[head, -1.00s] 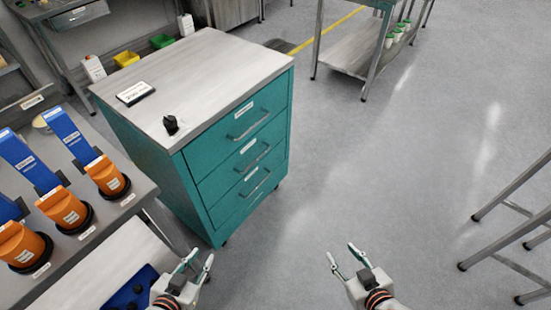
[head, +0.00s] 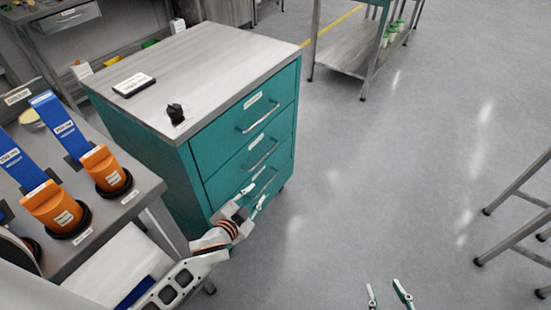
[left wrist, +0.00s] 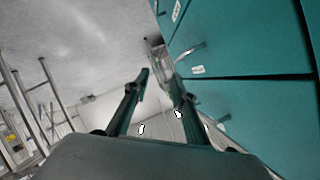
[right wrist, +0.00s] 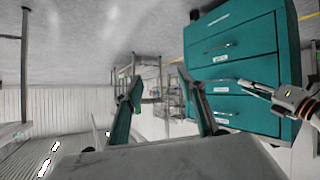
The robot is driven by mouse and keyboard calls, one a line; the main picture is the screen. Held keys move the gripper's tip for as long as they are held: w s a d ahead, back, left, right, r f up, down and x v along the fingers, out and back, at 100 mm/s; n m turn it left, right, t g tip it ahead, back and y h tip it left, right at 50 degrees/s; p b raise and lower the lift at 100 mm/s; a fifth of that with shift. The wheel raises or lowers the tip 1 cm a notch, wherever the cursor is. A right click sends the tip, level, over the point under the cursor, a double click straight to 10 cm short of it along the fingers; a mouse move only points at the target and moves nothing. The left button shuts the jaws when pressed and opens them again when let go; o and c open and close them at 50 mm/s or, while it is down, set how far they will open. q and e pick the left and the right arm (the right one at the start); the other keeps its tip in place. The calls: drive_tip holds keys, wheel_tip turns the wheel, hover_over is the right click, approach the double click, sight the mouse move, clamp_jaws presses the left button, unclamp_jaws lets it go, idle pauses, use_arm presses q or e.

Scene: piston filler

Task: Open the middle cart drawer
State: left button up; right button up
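The teal cart (head: 190,160) has a grey top and three drawers with bar handles on its right-hand face. The middle drawer (head: 228,172) is shut; its bar handle (head: 264,153) is in plain view. The top and bottom drawers also look shut. My left gripper (head: 256,195) is open and empty in front of the bottom drawer, below the middle handle, and partly hides the bottom handle. The left wrist view shows drawer fronts close on the right, with a handle (left wrist: 189,50). My right gripper (head: 387,292) is open and empty over bare floor, away from the cart (right wrist: 235,65).
A bench (head: 140,195) with orange and blue dispensers stands left of the cart, close to my left arm. A shelf table (head: 345,52) stands behind and a metal frame (head: 515,240) at right. The floor (head: 350,190) in front of the drawers is clear.

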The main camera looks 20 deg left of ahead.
use_arm(q)
drive_tip(key=w+a+f+m+t+b, duration=0.15)
drive_tip(key=w+f+b, duration=0.3)
drive_tip(key=w, duration=0.55)
drive_tip(key=m+y+b, duration=0.1)
drive_tip(key=m+b, duration=0.1)
approach(268, 152)
wheel_tip(268, 152, down, 2)
drive_tip(key=w, duration=0.2)
drive_tip(key=shift+w+r+t, duration=0.15)
drive_tip(key=shift+w+t, duration=0.1)
drive_tip(key=shift+w, duration=0.15)
drive_tip(key=b+x, duration=0.1)
drive_tip(key=x, duration=0.4)
drive_tip(key=shift+w+f, duration=0.2)
drive_tip(key=shift+f, duration=0.05)
drive_tip(key=shift+w+b, duration=0.3)
drive_tip(key=shift+w, duration=0.45)
use_arm(e)
wheel_tip(268, 152, down, 6)
drive_tip(key=s+a, duration=0.1)
drive_tip(key=shift+s+a+y, duration=0.15)
drive_tip(key=shift+a+y, duration=0.15)
drive_tip(key=shift+r, duration=0.15)
use_arm(q)
clamp_jaws()
